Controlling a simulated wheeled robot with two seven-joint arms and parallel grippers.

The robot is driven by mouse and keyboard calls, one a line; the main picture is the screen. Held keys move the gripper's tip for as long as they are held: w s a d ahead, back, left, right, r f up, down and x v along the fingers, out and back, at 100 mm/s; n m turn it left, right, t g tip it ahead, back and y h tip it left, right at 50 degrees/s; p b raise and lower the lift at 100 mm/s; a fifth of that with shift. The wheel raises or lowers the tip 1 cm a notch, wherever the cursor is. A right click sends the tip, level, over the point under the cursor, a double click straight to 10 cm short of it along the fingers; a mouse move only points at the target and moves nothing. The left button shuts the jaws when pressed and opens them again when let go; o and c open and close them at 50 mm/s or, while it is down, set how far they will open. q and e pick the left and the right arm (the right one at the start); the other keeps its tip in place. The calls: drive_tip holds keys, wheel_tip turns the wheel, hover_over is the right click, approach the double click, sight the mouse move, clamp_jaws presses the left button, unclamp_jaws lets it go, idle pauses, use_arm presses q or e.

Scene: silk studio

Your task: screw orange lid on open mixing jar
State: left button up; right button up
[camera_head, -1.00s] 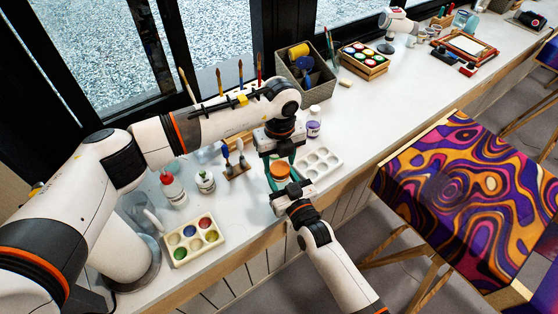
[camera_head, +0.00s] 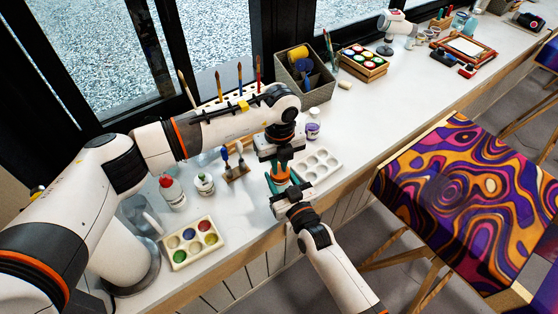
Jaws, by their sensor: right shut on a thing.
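The orange lid (camera_head: 280,174) shows at the front edge of the white counter, directly under my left gripper (camera_head: 279,168). The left gripper points down from above with its fingers around the lid's level; whether they touch or grip it is hidden. My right gripper (camera_head: 281,190) comes from the front and is shut on the mixing jar just below the lid. The jar is almost wholly hidden by the two grippers, so I cannot tell how the lid sits on it.
A white palette (camera_head: 318,166) lies close to the right, with a purple-labelled jar (camera_head: 312,131) behind it. A tool stand (camera_head: 236,171), bottles (camera_head: 172,190) and a paint tray (camera_head: 192,243) stand left.

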use_arm(q)
drive_tip(key=shift+f, duration=0.15)
use_arm(e)
drive_tip(key=shift+r, duration=0.25)
use_arm(q)
drive_tip(key=shift+r, duration=2.05)
use_arm(e)
drive_tip(key=shift+f, duration=0.1)
drive_tip(key=o, duration=1.5)
drive_tip(key=shift+c, duration=0.2)
use_arm(q)
drive_tip(key=shift+f+b, duration=0.65)
drive_tip(key=shift+b, duration=0.05)
drive_tip(key=shift+f, duration=0.1)
use_arm(e)
drive_tip(key=v, duration=1.2)
